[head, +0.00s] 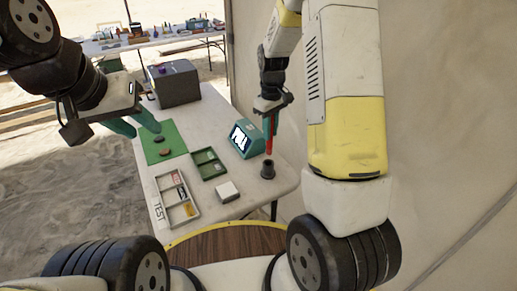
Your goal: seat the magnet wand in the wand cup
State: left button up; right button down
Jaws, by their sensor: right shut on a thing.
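My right gripper (270,121) points down near the right edge of the white table and is shut on the magnet wand. The wand's red shaft (268,144) shows below the fingers, roughly upright; its upper part is hidden by the gripper. The wand cup (267,169), a small dark round cup, stands on the table's right side. The wand's lower end appears just above the cup's rim; I cannot tell the exact gap. My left gripper (135,126) is open and empty, its teal fingers apart, over the table's left edge.
A teal device with a lit screen (240,139) stands left of the wand. A green mat (176,135), a green tray (221,171), a pale divided tray (164,207) and a white block (228,192) lie on the table. A dark grey box (178,88) stands at the back.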

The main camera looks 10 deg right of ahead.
aim_at(269, 152)
jog(key=shift+w+f, duration=0.25)
jog(key=shift+w, duration=0.05)
notch_tip(269, 152, down, 10)
jog(key=shift+w+r, duration=0.1)
jog(key=shift+r, duration=0.15)
jog(key=c, duration=1.3)
grip_release()
jog(key=shift+f, duration=0.1)
